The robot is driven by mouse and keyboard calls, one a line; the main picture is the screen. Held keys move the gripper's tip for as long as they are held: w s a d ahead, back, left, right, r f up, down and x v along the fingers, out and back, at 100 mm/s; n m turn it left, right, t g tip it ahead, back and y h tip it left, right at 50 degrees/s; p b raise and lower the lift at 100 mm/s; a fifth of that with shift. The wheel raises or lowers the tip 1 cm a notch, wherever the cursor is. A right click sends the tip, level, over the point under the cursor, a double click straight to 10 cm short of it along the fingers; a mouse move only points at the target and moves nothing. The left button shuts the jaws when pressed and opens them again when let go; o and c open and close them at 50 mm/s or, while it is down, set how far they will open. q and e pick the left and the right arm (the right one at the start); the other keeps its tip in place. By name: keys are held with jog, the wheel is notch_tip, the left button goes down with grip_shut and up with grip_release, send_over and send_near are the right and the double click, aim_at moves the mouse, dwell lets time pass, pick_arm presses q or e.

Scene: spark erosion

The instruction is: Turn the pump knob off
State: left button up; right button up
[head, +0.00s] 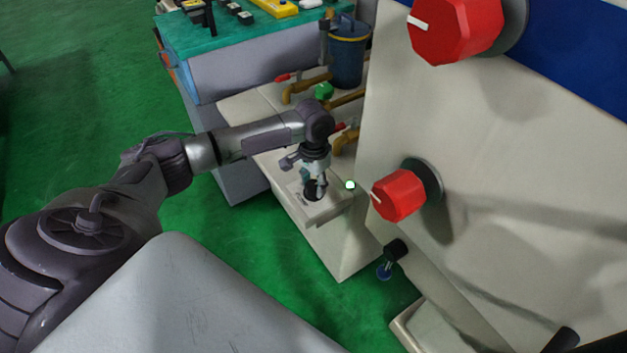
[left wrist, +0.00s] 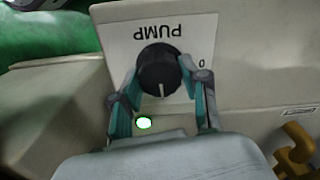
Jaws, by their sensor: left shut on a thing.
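The pump knob is a round black knob with a white pointer line, on a white label reading PUMP. In the left wrist view the knob (left wrist: 158,70) and label appear upside down, and the pointer faces down towards my gripper. A "0" mark shows at the right of the knob. In the head view the knob (head: 312,190) sits on a beige box, partly hidden by my fingers. My left gripper (head: 317,184) is shut on the knob, with a teal finger on each side in the wrist view. My right gripper is not in view.
A small lit green-white lamp (head: 350,185) is beside the knob. Two large red knobs, one lower (head: 398,196) and one upper (head: 452,30), stick out from the beige panel at right. Brass pipes with valves and a blue bucket (head: 348,55) stand behind. Green floor is clear at left.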

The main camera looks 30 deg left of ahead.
aim_at(314, 185)
pick_arm(q)
jog(key=n+p, duration=0.3)
jog(key=p, duration=0.1)
jog(key=n+p, duration=0.3)
jog(key=p, duration=0.2)
jog(key=n+p, duration=0.4)
jog(key=p, duration=0.1)
jog(key=shift+d+r, duration=0.1)
jog(key=shift+r, duration=0.2)
jog(key=n+p, duration=0.2)
jog(key=n, duration=0.1)
jog(key=shift+f+n+p, duration=0.1)
jog(key=shift+n+p, duration=0.3)
jog(key=shift+f+n+p, duration=0.1)
jog(key=shift+n+p, duration=0.8)
jog(key=shift+n, duration=0.9)
jog(key=shift+w, duration=0.1)
jog(key=o, duration=1.1)
jog(key=shift+o, duration=0.2)
notch_tip(314, 185, up, 12)
